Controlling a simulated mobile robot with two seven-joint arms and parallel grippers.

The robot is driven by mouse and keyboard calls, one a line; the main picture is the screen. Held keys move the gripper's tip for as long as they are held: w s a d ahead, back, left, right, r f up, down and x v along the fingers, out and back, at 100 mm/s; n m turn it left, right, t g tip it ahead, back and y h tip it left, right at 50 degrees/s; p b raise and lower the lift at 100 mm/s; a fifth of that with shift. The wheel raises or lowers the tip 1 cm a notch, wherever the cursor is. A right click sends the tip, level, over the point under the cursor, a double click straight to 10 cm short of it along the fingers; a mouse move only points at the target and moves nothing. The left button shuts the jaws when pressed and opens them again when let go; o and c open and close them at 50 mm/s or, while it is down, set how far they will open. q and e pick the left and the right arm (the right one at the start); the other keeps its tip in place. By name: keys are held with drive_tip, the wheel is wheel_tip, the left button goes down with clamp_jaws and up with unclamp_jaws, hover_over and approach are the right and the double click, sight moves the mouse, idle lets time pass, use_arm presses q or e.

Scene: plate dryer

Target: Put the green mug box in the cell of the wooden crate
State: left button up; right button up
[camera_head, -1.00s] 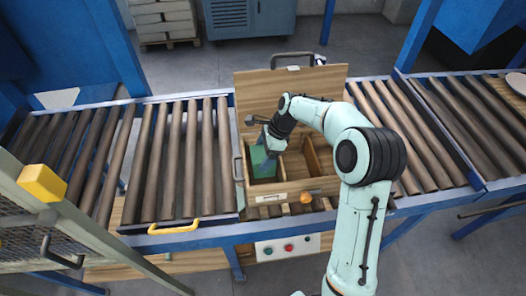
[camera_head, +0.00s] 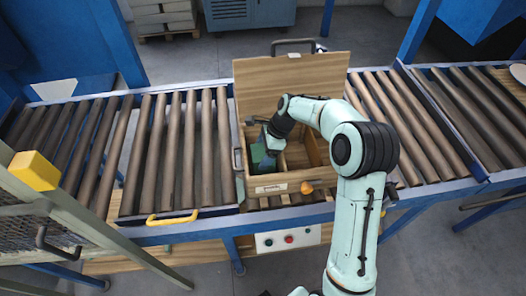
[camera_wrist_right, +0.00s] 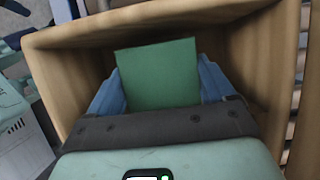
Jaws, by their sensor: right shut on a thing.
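The green mug box (camera_head: 260,158) is in the left front cell of the wooden crate (camera_head: 270,189), and its green top also shows in the right wrist view (camera_wrist_right: 158,76). My right gripper (camera_head: 268,150) reaches down into that cell from above. Its blue fingers are shut on the box, one on each side, in the right wrist view (camera_wrist_right: 160,84). Wooden walls surround the box and fingers there. The underside of the box is hidden, so I cannot tell whether it touches the cell floor. My left gripper is not in view.
The crate's open lid (camera_head: 290,80) stands up behind it. The crate sits on a roller conveyor (camera_head: 180,150) with a blue frame. Another crate cell (camera_head: 312,148) to the right looks empty. A yellow block (camera_head: 34,171) is on the grey frame at the left.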

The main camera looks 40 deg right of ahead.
drive_tip(key=o, duration=1.1)
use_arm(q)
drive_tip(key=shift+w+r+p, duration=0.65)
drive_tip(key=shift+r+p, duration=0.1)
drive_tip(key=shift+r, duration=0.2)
use_arm(e)
drive_tip(key=v, duration=1.3)
drive_tip(key=shift+s+r, duration=0.1)
drive_tip(key=shift+r, duration=0.1)
